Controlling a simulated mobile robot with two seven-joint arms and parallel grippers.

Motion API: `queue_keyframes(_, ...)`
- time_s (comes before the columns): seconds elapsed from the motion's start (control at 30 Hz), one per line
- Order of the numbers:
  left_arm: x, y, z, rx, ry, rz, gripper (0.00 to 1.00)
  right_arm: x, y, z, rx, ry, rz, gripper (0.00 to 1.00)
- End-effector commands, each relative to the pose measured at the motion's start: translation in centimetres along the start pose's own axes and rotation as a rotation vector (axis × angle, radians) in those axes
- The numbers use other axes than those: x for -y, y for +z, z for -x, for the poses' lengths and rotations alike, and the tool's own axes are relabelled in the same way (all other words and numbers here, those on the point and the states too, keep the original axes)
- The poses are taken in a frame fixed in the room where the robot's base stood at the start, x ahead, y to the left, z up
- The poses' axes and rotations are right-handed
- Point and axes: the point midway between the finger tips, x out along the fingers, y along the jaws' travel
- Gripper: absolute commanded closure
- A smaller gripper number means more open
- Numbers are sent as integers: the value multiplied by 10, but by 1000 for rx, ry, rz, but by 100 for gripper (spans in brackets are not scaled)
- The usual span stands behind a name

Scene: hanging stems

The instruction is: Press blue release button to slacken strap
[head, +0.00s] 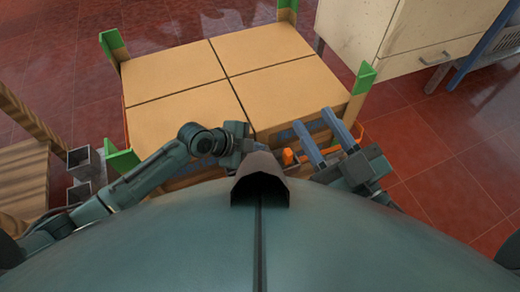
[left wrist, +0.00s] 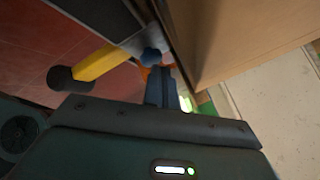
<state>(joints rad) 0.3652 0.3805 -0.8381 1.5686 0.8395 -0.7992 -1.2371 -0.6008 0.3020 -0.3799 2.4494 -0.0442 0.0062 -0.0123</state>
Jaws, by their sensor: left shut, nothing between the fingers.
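In the left wrist view a blue knob-like part (left wrist: 151,56), likely the release button, sits on a grey housing (left wrist: 130,22) beside the cardboard. My left gripper (left wrist: 163,78) is shut and empty, its blue fingers pointing at the housing, with the tips just below the blue part. I cannot tell whether they touch it. In the head view my left arm reaches the near side of the cartons, and the fingertips are hard to make out. My right gripper (head: 313,117) is open, its two blue fingers spread over the cartons' near right edge. I cannot clearly make out the strap.
Cartons (head: 175,72) with green corner guards (head: 364,77) fill the middle. A yellow bar with a black end (left wrist: 100,62) juts beside the housing. An orange part (head: 289,157) shows between my grippers. A pale cabinet (head: 365,30) stands at right; red floor (head: 430,150) is open.

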Motion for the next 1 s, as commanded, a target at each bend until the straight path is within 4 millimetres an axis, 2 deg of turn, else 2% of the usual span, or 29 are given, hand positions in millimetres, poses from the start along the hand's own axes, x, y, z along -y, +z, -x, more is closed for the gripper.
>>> queue_keyframes(0.37,-6,6,-6,5,6,3,100,0,3,1,-3,0,1,64)
queue_keyframes(1.0,-8,3,-5,1,11,4,100,0,2,0,1,0,0,64)
